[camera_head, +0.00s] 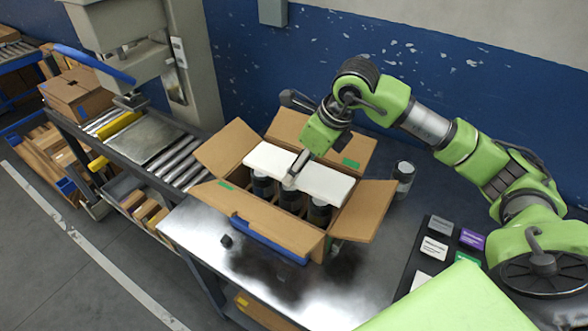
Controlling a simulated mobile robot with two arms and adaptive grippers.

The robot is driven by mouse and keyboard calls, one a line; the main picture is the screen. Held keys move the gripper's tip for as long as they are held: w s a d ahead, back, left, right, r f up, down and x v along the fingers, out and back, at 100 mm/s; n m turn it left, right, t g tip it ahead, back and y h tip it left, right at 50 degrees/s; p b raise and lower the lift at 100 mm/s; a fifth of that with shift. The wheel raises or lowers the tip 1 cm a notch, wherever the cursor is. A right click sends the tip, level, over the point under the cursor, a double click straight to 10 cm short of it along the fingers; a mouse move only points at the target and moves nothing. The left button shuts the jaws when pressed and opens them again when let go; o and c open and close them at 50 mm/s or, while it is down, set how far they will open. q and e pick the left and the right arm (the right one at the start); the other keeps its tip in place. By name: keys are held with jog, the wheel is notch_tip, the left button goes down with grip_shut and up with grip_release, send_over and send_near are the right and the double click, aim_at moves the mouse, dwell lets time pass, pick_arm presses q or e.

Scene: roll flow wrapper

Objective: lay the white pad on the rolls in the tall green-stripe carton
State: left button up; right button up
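The white pad (325,182) lies nearly level at the mouth of the open carton (275,232), above dark rolls (291,198) whose near sides show below its front edge. I cannot tell whether the pad touches them. The carton's flaps are spread, with green marks on the near left and far flaps. My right gripper (293,176) is over the middle of the pad, with a finger reaching its near edge; it appears shut on the pad. The far finger is hidden. My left gripper is not in view.
Labelled cards (434,248) lie at right. A roller conveyor (178,158) adjoins left.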

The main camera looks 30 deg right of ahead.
jog(key=w+f, duration=0.2)
jog(key=shift+a+f+p, duration=0.1)
jog(key=shift+f+p, duration=0.2)
jog(key=shift+w+f, duration=0.25)
jog(key=f, duration=0.1)
jog(key=f+p, duration=0.2)
jog(key=shift+w+f, duration=0.15)
jog(key=shift+w, duration=0.1)
jog(key=shift+f, duration=0.2)
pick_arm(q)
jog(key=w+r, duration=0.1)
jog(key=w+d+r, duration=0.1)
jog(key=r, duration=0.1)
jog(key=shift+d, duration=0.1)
pick_arm(e)
jog(key=o, duration=0.8)
jog(key=shift+r, duration=0.1)
